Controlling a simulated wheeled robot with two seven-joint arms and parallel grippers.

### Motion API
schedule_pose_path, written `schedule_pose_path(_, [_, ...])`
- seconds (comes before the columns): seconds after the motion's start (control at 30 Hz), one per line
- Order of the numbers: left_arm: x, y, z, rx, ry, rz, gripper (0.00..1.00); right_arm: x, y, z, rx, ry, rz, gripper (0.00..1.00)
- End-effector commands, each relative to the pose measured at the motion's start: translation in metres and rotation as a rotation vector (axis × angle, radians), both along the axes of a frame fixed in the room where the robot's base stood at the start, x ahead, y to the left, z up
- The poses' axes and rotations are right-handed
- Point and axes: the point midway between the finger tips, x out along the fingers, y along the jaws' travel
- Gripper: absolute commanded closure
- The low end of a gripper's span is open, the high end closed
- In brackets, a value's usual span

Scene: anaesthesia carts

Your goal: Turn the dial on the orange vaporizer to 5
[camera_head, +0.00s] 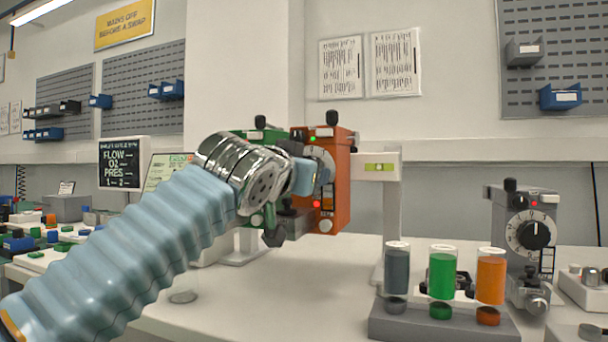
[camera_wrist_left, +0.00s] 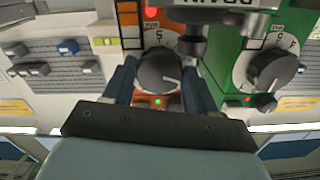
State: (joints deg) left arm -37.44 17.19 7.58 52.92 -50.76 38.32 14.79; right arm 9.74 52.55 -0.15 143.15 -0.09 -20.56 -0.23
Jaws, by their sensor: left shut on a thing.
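The orange vaporizer (camera_head: 340,190) hangs on the rail, and its black dial (camera_wrist_left: 158,68) is in the wrist view, which looks upside down. My left gripper (camera_head: 306,177) is shut on this dial, with one finger on each side in the wrist view. A white mark shows on the dial's face, but I cannot read which number it points to. In the head view my wrist and fingers hide the dial and part of its scale. My right gripper is in neither view.
A green vaporizer (camera_wrist_left: 228,75) with its own dial stands close beside the orange one. A grey vaporizer (camera_head: 525,235) stands at the right. A grey rack (camera_head: 440,325) with grey, green and orange bottles stands on the white table in front.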

Motion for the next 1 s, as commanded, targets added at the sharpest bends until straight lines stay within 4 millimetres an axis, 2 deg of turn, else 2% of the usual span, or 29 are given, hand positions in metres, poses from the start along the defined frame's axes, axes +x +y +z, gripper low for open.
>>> schedule_pose_path(0.47, [0.0, 0.0, 0.001, -0.02, 0.003, -0.001, 0.74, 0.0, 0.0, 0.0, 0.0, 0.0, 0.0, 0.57])
schedule_pose_path(0.5, [0.0, 0.0, 0.001, -0.02, 0.003, -0.001, 0.42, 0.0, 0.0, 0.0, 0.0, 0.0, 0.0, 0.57])
schedule_pose_path(0.57, [0.0, 0.0, 0.001, -0.02, 0.003, -0.001, 0.33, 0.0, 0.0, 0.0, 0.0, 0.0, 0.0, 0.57])
schedule_pose_path(0.87, [-0.001, 0.0, 0.0, -0.019, 0.004, -0.001, 0.33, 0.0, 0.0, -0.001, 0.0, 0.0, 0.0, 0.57])
schedule_pose_path(1.0, [-0.015, 0.004, 0.0, -0.019, 0.002, -0.002, 0.33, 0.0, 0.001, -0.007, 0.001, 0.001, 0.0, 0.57])
